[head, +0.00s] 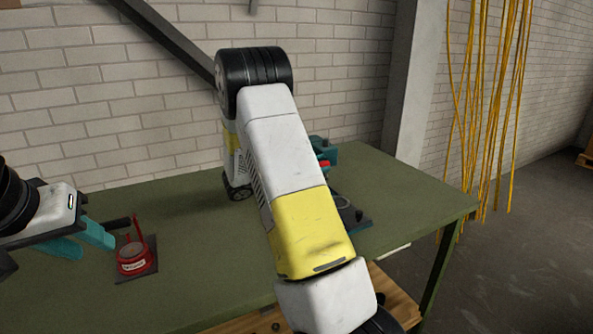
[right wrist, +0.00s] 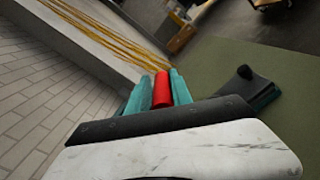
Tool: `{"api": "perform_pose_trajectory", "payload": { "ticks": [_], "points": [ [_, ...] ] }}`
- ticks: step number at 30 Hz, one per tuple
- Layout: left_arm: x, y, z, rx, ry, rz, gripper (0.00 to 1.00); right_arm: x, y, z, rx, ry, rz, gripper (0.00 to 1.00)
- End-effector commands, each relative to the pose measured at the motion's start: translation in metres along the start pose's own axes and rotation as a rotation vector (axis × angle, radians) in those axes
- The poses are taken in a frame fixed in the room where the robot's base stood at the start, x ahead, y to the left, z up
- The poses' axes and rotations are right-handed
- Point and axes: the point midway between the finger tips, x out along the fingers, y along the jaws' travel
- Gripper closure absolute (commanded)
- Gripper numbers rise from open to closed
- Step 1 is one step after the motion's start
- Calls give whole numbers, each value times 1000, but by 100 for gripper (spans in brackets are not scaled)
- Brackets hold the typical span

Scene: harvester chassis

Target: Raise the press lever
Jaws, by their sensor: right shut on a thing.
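A red cylindrical handle (right wrist: 162,90), which looks like the press lever's grip, sits between the teal fingers of my right gripper (right wrist: 160,82) in the right wrist view. The gripper is shut on it. In the head view, a bit of red (head: 324,164) shows by the teal fingers of my right gripper (head: 322,152), behind my right arm. A dark base (head: 352,216), seemingly of the press, shows beside the arm; the rest of the press is hidden. My left gripper (head: 84,244) is empty, its teal fingers apart, at the left.
A small red device (head: 133,258) on a dark plate stands on the green table (head: 195,245), just right of my left gripper. A brick wall (head: 150,125) is behind the table. Yellow strands (head: 490,100) hang beyond its right end.

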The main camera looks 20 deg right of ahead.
Motion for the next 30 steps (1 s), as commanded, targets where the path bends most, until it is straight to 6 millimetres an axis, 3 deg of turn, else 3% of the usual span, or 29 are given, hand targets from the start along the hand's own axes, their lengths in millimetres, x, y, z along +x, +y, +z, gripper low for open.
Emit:
{"api": "perform_pose_trajectory", "payload": {
  "ticks": [14, 30],
  "points": [
    [0, 0, 0, 0, 0, 0, 64, -2, 39, 21, -329, 5, 0, 100],
    [0, 0, 0, 0, 0, 0, 64, -1, 54, 24, -324, 6, 2, 100]
  ]
}}
